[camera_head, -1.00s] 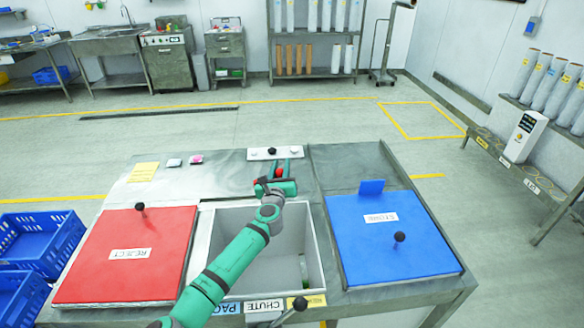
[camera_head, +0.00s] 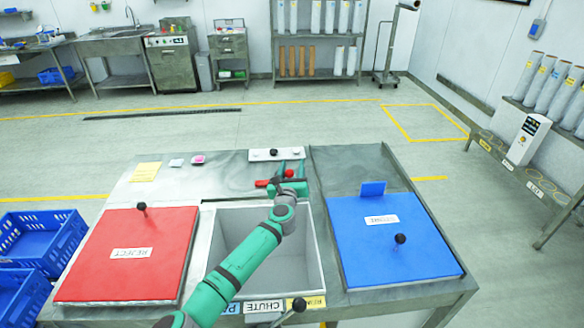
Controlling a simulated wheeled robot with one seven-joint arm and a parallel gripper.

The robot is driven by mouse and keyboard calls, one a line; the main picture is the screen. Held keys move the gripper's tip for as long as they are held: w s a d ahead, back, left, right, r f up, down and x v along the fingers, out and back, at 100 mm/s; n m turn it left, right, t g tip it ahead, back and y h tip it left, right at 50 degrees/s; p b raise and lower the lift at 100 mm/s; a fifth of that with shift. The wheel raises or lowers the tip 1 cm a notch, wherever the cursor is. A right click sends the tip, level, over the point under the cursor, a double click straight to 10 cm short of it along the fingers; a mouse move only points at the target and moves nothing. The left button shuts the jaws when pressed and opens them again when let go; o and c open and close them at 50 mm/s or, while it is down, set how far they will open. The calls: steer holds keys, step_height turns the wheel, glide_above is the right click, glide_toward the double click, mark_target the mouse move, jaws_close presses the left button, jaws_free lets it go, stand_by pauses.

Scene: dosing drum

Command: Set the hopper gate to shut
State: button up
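My gripper (camera_head: 292,168) is at the back of the metal bench, beyond the open chute, with its green fingers pointing away from me. A red ball knob (camera_head: 289,174) shows between or just behind the fingers; I cannot tell whether they touch it. A short red bar (camera_head: 262,183) shows at the left of the gripper and may belong to the same handle. A white plate with a black knob (camera_head: 273,153) lies just behind the fingertips. No part is readably labelled as the hopper gate, and my wrist hides much of the red handle.
A red REJECT lid (camera_head: 100,270) is left of the open grey chute (camera_head: 310,265); a blue lid (camera_head: 390,260) is right of it. Both have upright black knobs. A black-knobbed lever (camera_head: 298,305) stands at the front. A yellow note (camera_head: 146,172) lies at the back left.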

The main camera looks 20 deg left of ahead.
steer(key=v, duration=1)
steer(key=shift+s+d, duration=0.1)
steer(key=shift+s, duration=0.3)
